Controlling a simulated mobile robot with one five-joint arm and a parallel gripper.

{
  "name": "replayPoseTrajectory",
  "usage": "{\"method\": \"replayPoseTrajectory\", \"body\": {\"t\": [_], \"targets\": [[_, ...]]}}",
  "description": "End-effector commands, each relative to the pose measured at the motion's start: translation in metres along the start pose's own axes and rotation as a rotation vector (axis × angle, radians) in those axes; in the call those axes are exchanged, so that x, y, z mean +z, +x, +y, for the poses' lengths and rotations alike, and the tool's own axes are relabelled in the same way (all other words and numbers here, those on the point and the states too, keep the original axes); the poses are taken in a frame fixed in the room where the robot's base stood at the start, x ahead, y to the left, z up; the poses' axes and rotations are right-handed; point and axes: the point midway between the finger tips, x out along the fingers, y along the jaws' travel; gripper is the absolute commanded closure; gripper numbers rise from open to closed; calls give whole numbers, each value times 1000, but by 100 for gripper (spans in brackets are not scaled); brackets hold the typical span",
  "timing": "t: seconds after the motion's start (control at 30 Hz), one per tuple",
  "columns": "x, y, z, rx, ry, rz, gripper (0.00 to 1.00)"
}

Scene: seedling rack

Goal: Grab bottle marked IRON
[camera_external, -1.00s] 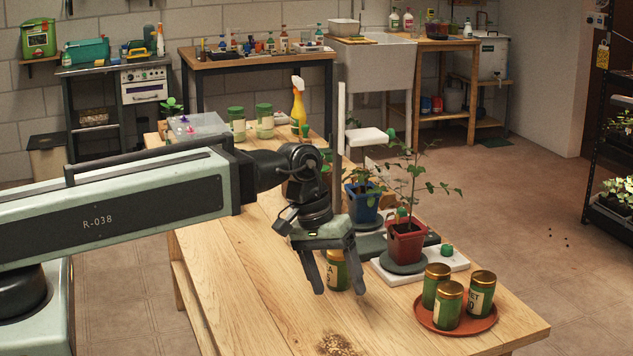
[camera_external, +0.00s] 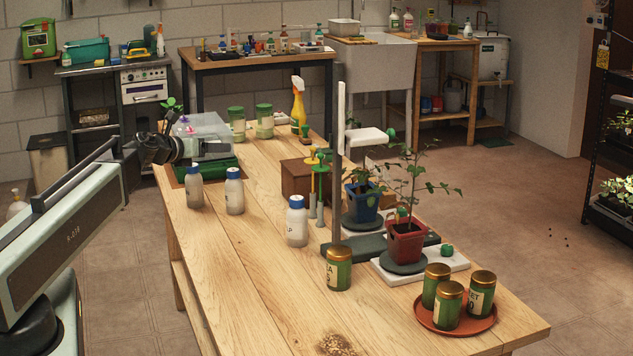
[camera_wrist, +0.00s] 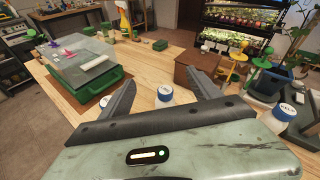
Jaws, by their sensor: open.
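Three white bottles with blue caps stand upright on the wooden table in the external view: a left one (camera_external: 195,190), a middle one (camera_external: 234,194) and a nearer one (camera_external: 297,226). No label there reads clearly as IRON; the nearer one's label is only partly visible. In the wrist view, my gripper (camera_wrist: 162,80) is open and empty, with its fingers spread. A blue-capped bottle (camera_wrist: 165,92) shows between the fingers, its lower part hidden by my gripper body. Another cap (camera_wrist: 105,100) shows beside the left finger. A labelled bottle (camera_wrist: 285,112) stands at the right.
A green case with a clear lid (camera_external: 217,168) lies at the table's far left. A brown box (camera_external: 296,178), a dark upright post (camera_external: 336,195) and potted plants (camera_external: 405,240) stand to the right. Green tins (camera_external: 339,268) stand nearer. The table's front left is clear.

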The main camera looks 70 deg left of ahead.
Motion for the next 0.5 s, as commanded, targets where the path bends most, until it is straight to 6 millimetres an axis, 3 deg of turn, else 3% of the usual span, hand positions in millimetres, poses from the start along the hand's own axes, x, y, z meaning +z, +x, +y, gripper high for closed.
{"method": "replayPoseTrajectory", "body": {"t": [0.03, 0.23, 0.37, 0.5], "targets": [[-14, 10, 21, 31, 17, 0, 28], [-34, 25, 94, 168, 99, -4, 28], [-67, 32, 113, 178, 137, 56, 28], [-81, 34, 122, 181, 157, 94, 28]]}}
